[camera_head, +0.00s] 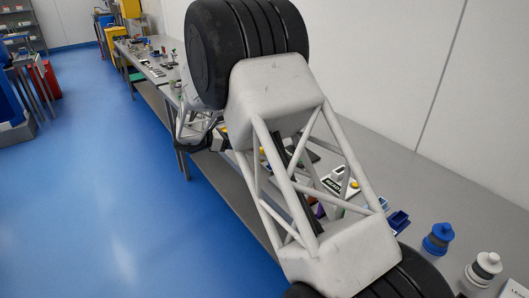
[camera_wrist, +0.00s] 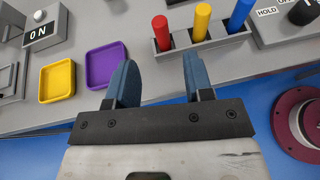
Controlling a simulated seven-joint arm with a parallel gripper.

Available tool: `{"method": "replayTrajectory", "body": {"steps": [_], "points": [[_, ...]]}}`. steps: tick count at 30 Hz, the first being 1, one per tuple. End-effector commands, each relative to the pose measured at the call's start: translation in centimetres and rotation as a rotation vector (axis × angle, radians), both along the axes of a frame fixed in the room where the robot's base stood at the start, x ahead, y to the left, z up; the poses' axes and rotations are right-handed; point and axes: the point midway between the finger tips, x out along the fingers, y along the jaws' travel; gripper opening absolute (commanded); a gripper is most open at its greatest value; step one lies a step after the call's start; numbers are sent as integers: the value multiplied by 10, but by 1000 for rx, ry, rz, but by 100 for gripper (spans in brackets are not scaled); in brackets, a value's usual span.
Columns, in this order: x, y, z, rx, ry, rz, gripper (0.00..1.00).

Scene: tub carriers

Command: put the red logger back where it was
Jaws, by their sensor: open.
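In the wrist view, a red stick (camera_wrist: 161,32), which looks like the red logger, stands upright in the left part of a grey rack (camera_wrist: 212,42). A yellow stick (camera_wrist: 201,22) and a blue stick (camera_wrist: 240,15) stand in the same rack to its right. My gripper (camera_wrist: 159,64) is open and empty. Its two blue fingers are apart, and the red stick shows beyond the gap between them, not between the fingers. In the head view my arm hides the gripper and the rack.
A yellow tray (camera_wrist: 57,82) and a purple tray (camera_wrist: 106,65) lie left of the rack. An ON box (camera_wrist: 46,32) is beyond them. A HOLD panel (camera_wrist: 284,20) is at the right, and a dark red reel (camera_wrist: 298,122) is nearer. In the head view, blue floor (camera_head: 110,190) lies left of the bench.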

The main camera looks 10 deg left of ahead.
Motion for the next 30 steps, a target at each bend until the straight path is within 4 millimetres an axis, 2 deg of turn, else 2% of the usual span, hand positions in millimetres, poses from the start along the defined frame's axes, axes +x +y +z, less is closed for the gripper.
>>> {"method": "replayTrajectory", "body": {"steps": [8,14,20,24,30], "points": [[1,-1,2,-1,1,5,47],[8,-13,18,-12,16,66,47],[21,-42,56,-60,60,225,47],[29,-68,90,-123,101,379,47],[30,-103,137,-248,164,605,47]]}}
